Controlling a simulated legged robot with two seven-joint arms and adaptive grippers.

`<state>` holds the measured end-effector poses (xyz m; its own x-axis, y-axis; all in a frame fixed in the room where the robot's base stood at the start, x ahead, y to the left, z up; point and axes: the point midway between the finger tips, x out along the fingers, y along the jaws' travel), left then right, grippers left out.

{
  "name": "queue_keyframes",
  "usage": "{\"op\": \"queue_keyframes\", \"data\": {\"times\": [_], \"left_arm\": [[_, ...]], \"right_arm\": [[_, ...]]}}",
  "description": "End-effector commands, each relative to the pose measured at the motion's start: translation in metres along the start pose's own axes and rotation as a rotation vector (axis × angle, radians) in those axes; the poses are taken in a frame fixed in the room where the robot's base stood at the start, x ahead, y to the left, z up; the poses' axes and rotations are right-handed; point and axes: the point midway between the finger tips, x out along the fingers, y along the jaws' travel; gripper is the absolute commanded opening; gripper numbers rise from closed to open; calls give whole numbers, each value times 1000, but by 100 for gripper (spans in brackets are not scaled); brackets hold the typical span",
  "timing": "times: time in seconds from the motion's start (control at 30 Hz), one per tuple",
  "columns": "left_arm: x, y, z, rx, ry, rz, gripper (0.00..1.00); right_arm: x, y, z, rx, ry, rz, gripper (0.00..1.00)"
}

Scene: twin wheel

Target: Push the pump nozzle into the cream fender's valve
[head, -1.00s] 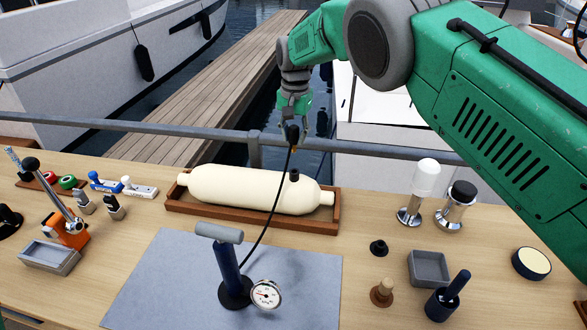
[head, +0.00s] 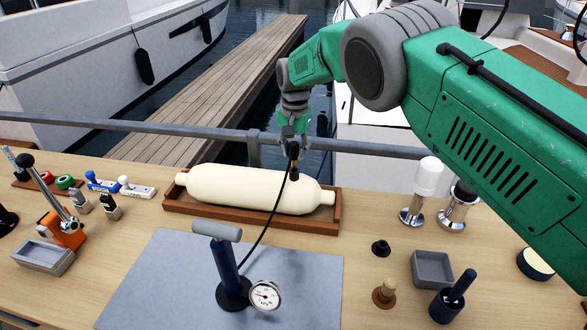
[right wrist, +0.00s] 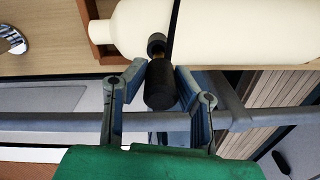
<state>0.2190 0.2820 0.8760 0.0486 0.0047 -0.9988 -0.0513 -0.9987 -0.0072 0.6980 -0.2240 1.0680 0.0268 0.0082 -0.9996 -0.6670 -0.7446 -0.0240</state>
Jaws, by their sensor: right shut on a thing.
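The cream fender (head: 240,190) lies on its side in a wooden cradle (head: 270,222). Its dark valve (head: 294,175) stands up near the right end; it also shows in the right wrist view (right wrist: 156,42). My right gripper (head: 293,148) is shut on the black pump nozzle (right wrist: 160,88), pointing down just above the valve. A brass-coloured tip shows between nozzle and valve in the wrist view; I cannot tell whether they touch. A black hose runs from the nozzle to the blue pump (head: 227,265), which stands on a grey mat (head: 150,280). My left gripper is not in view.
A grey railing (head: 200,131) runs behind the table, close to my right gripper. Chrome posts (head: 411,215), a grey box (head: 432,268) and a dark blue holder (head: 445,305) stand on the right. An orange lever tool (head: 68,230) stands on the left.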

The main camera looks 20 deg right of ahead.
Motion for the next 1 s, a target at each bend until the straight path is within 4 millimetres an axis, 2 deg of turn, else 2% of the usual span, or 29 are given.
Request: {"op": "queue_keyframes", "data": {"times": [1.0], "left_arm": [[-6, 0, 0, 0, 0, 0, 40]], "right_arm": [[-1, 2, 1, 0, 1, 1, 0]]}}
